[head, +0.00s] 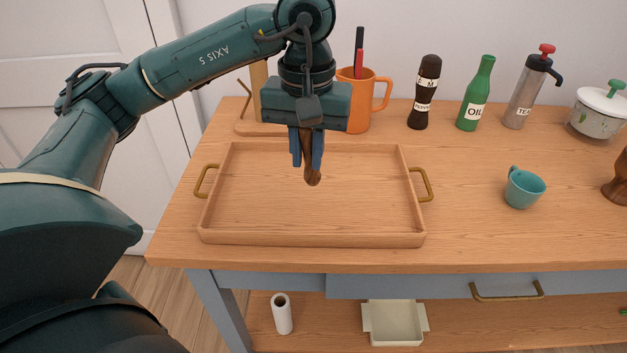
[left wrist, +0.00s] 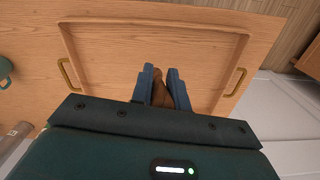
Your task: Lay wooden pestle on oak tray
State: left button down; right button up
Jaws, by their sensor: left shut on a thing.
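The wooden pestle (head: 312,172) is dark brown and hangs down between the fingers of my left gripper (head: 307,149). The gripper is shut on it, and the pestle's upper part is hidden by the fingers. The oak tray (head: 315,240) is a wide, low-walled tray with brass handles, lying on the wooden table. Gripper and pestle are over the back middle part of the tray; I cannot tell whether the pestle touches it. In the left wrist view the pestle (left wrist: 162,92) shows between the blue fingers (left wrist: 162,85), with the tray (left wrist: 160,27) beneath. My right gripper is not in view.
Behind the tray stand an orange mug (head: 362,100), a dark pepper mill (head: 424,95), a green oil bottle (head: 476,98) and a grey tea flask (head: 526,95). A teal cup (head: 523,188) stands right of the tray. The tray's floor looks empty.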

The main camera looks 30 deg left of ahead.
pick_arm(q)
notch_tip(320, 180, down, 2)
jog(key=shift+s+f, duration=0.1)
jog(key=shift+f, duration=0.05)
notch_tip(320, 180, down, 4)
jog(key=shift+f, duration=0.15)
jog(key=c, duration=1.4)
grip_release()
jog(key=shift+o, duration=0.2)
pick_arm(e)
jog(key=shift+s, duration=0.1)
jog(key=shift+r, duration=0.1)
pick_arm(q)
notch_tip(320, 180, up, 12)
jog(key=shift+r+p, duration=0.2)
jog(key=shift+p, duration=0.2)
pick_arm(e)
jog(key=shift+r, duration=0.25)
